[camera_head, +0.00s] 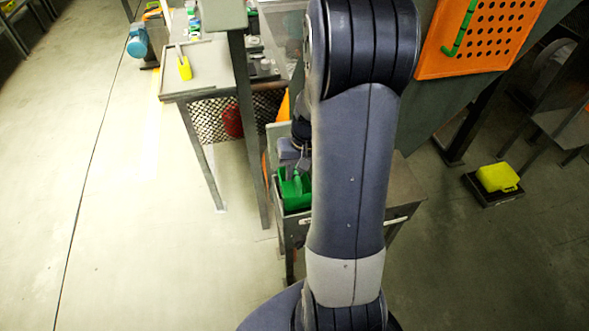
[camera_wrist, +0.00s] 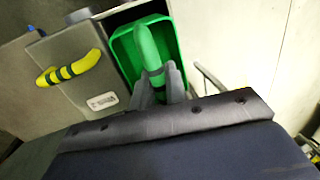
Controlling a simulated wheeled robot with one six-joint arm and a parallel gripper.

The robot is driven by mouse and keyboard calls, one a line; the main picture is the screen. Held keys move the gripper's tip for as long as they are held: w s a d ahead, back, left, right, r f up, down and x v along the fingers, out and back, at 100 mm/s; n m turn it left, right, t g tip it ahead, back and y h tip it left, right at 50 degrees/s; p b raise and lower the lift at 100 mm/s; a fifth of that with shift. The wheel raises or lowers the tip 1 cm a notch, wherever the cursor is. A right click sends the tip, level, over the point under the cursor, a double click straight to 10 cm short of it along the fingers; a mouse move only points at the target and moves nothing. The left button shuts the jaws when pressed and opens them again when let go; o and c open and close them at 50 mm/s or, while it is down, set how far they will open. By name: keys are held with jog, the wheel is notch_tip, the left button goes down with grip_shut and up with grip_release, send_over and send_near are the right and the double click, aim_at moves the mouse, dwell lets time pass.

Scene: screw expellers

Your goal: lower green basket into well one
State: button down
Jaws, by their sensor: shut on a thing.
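The green basket (camera_wrist: 170,32) hangs by its thick green handle (camera_wrist: 148,48) from my gripper (camera_wrist: 161,80), which is shut on that handle in the wrist view. The basket lies over or within a dark rectangular opening (camera_wrist: 107,27) in a grey metal cabinet top; I cannot tell how deep. In the head view the green basket (camera_head: 294,190) shows beside my arm, at the top of the cabinet (camera_head: 292,224), with my gripper (camera_head: 292,160) just above it. My arm hides much of the cabinet there. Which well is number one cannot be read.
A yellow handle with black bands (camera_wrist: 70,70) stands on the cabinet top left of the opening, near a small label plate (camera_wrist: 102,101). An orange perforated panel (camera_head: 478,35) is at upper right. A yellow container (camera_head: 497,177) sits on the floor. Floor at left is clear.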

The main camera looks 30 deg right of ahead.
aim_at(294, 194)
jog(key=shift+f+b, duration=3.6)
jog(key=shift+f, duration=1.35)
jog(key=shift+f+b, duration=0.65)
jog(key=shift+f, duration=0.1)
jog(key=c, duration=0.9)
grip_release()
jog(key=shift+c, duration=0.2)
notch_tip(294, 194, up, 10)
jog(key=p, duration=0.8)
jog(key=shift+f, duration=0.15)
